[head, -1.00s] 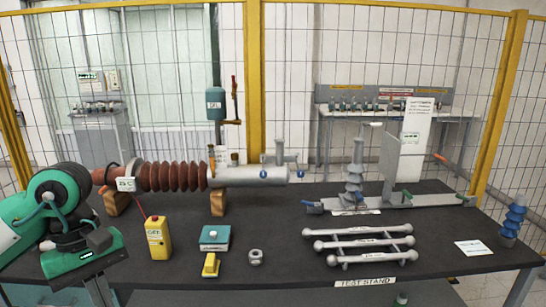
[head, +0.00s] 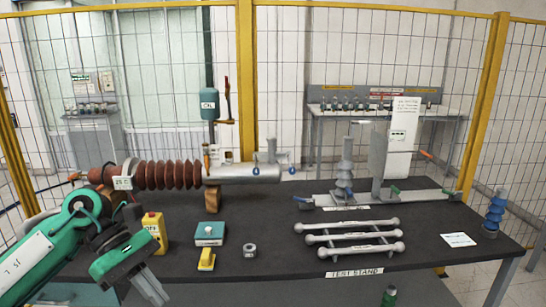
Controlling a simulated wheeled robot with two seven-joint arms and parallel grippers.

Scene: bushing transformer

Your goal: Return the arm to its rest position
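My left arm comes in from the lower left in the head view. Its green and grey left gripper (head: 150,288) points down at the table's front left edge, in front of the yellow box. Its two grey fingers lie close together, and I cannot tell whether there is a gap between them. No object shows in them. My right gripper is not in view. The brown ribbed bushing (head: 165,175) lies across the back left of the table, with its grey metal end to the right on a wooden block (head: 212,198).
The dark table (head: 285,215) holds a yellow box (head: 154,232), a teal box (head: 209,233), a small yellow block (head: 206,260), a metal nut (head: 249,250), grey rods (head: 350,238) and a blue insulator (head: 494,212). A yellow-framed mesh fence (head: 246,80) stands behind.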

